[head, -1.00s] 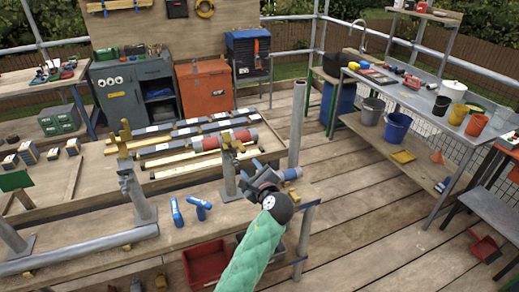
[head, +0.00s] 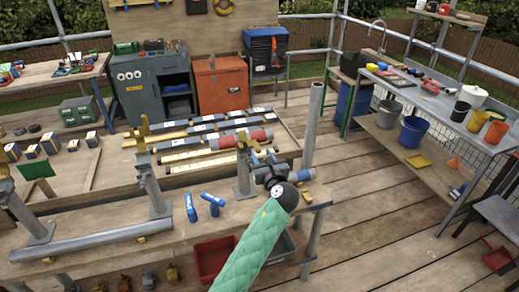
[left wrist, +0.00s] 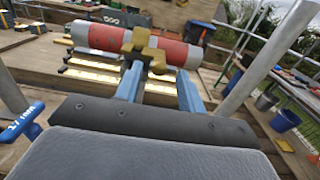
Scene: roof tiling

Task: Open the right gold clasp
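The right gold clasp (head: 244,138) sits atop a grey post (head: 244,178) at the right of the wooden bench. In the left wrist view the clasp (left wrist: 144,48) stands before a red cylinder (left wrist: 108,38) with grey ends. My left gripper (head: 263,158) is close to the clasp, just right of it in the head view. In the left wrist view its two blue fingers (left wrist: 160,72) are apart, with the clasp at or just beyond their tips; contact cannot be told. Another gold clasp (head: 143,128) tops a post farther left. My right gripper is not in view.
A tall grey pole (head: 311,130) rises right of my left gripper. Several long strips (head: 205,153) lie behind the clasps. A red bin (head: 213,257) is below the bench front.

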